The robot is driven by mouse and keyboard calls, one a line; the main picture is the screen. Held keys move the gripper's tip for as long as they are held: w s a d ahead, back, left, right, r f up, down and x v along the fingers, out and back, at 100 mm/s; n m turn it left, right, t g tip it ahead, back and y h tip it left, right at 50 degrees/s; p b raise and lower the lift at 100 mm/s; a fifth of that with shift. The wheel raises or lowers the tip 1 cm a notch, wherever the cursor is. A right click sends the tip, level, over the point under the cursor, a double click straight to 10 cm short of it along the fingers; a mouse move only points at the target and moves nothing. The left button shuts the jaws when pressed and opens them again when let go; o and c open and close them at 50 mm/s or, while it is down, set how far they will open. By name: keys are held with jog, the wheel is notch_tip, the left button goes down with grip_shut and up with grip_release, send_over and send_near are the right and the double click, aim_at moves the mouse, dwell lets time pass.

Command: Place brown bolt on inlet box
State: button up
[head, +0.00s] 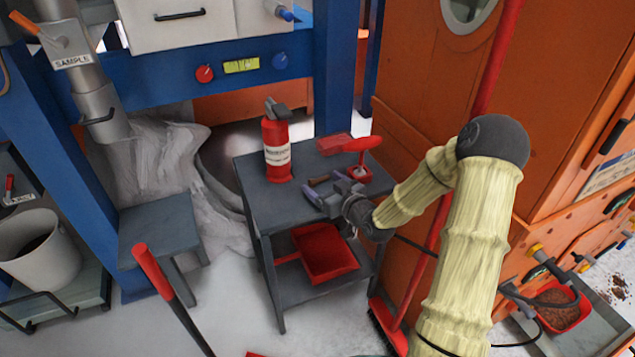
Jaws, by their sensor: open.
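A small brown piece, likely the brown bolt (318,181), lies on the grey table's top (246,169). My gripper (325,187) is low over the table's right half, pointing left, with its fingers apart. The brown piece is at the fingertips, roughly between them; I cannot tell whether they touch it. I cannot tell for certain which thing is the inlet box.
A red fire extinguisher (277,148) stands on the table left of my gripper. A red tray (325,252) is on the shelf below. A tall orange cabinet (440,80) closes off the right.

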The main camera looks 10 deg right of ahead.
aim_at(316, 174)
jog(key=x, duration=0.5)
jog(key=shift+w+d+r, duration=0.2)
jog(key=shift+w+d, duration=0.05)
dwell(0.4)
jog(key=c, duration=1.1)
jog(key=shift+r, duration=0.1)
